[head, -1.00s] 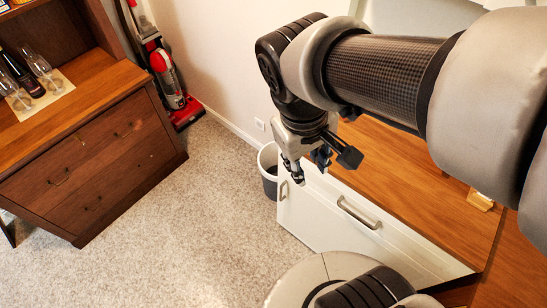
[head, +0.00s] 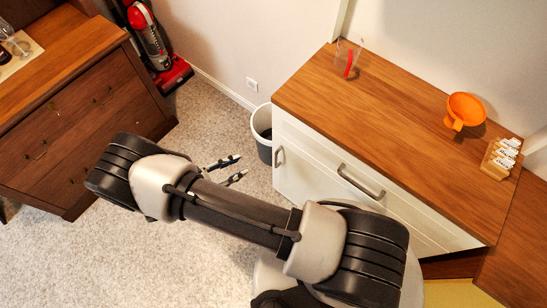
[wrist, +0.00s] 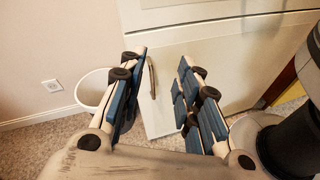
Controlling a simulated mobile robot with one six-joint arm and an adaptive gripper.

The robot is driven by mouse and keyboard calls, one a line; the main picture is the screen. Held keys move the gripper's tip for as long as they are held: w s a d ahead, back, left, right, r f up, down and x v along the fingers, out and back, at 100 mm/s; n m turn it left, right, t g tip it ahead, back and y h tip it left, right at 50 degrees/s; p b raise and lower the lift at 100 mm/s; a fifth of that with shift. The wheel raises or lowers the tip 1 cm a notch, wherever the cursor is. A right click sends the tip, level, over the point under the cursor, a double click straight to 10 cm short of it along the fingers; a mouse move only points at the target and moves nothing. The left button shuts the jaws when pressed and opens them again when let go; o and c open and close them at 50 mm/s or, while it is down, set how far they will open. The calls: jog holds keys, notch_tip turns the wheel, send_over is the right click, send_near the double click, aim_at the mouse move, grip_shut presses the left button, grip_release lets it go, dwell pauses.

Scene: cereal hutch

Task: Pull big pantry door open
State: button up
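The big pantry door (wrist: 170,95) is the white lower front of the cabinet and looks shut. Its upright grey handle (wrist: 152,78) shows in the wrist view between my fingers, closer to the left one. The handle also shows in the head view (head: 279,156), near the cabinet's left edge. My gripper (head: 241,166) is open and empty, pointing at the door. A gap shows between its fingertips and the handle in the head view. In the wrist view the spread fingers (wrist: 162,78) frame the handle.
A drawer with a grey handle (head: 361,182) is above the door. A white bin (head: 262,133) stands left of the cabinet, close to my gripper. The wooden worktop (head: 400,125) holds an orange funnel (head: 464,110). Carpet is clear toward the dark wooden dresser (head: 75,125).

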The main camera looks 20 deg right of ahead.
jog(key=s+d+f+n+t+b, duration=0.1)
jog(key=s+f+n+t, duration=0.15)
jog(key=f, duration=0.35)
jog(key=s+d+f+n+t+y, duration=0.1)
jog(key=f+n+t, duration=0.2)
jog(key=f, duration=0.2)
jog(key=s+d+f+n+t+b, duration=0.1)
jog(key=s+f+n+t, duration=0.15)
jog(key=f, duration=0.35)
jog(key=b, duration=0.1)
send_near(276, 158)
jog(key=shift+y, duration=0.3)
jog(key=x, duration=0.9)
jog(key=shift+c, duration=0.5)
grip_shut()
